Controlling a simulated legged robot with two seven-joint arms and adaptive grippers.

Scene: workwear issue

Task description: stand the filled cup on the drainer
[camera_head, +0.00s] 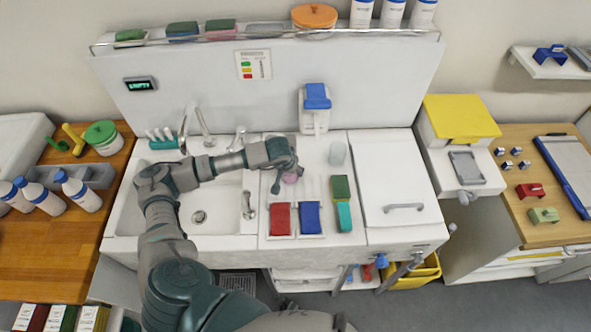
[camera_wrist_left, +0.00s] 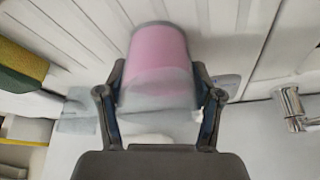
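The filled cup (camera_wrist_left: 160,60) is translucent with pink contents. It sits between the two fingers of my left gripper (camera_wrist_left: 160,98), which press against its sides. In the head view the pink cup (camera_head: 291,177) is partly hidden by my left gripper (camera_head: 287,178). The drainer (camera_head: 312,182) is the white ribbed surface right of the basin; its ribs show behind the cup in the wrist view (camera_wrist_left: 65,45). The cup is over or at the drainer's left side; I cannot tell whether its base touches. My right gripper is not in view.
A clear cup (camera_head: 337,154) stands at the drainer's back right. The basin (camera_head: 215,218) with taps is to the left. A white lid with a handle (camera_head: 392,180) is to the right.

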